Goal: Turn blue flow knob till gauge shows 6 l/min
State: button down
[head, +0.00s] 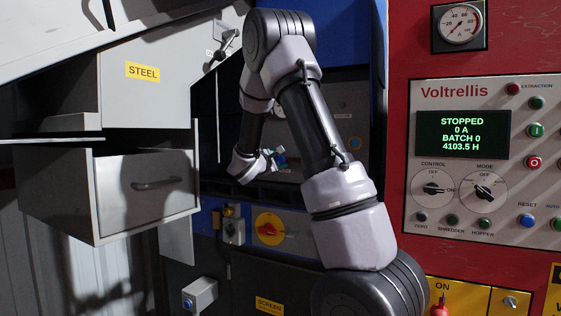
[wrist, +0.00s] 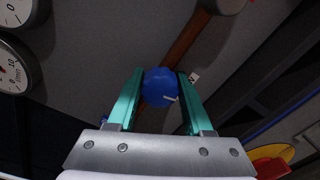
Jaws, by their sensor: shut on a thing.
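The blue flow knob (wrist: 160,90) is between the two teal fingers of my gripper (wrist: 160,76) in the wrist view. My gripper is shut on it, with one finger on each side. A short white mark shows on the knob's face, pointing right and slightly down. Two round white gauges are cut off at the left edge, an upper one (wrist: 18,12) and a lower one (wrist: 14,66). Their full dials are hidden, so I cannot read a flow value. In the head view my gripper (head: 279,157) is small and far back, partly hidden by my arm.
A brownish pipe (wrist: 190,42) runs behind the knob. In the head view, a steel drawer (head: 150,190) stands open at left. A red panel with a Voltrellis display (head: 462,134) stands at right. A yellow-and-red switch (head: 269,228) sits below my gripper.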

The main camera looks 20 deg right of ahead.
jog(key=shift+c, duration=1.5)
grip_release()
jog(key=v, duration=1.1)
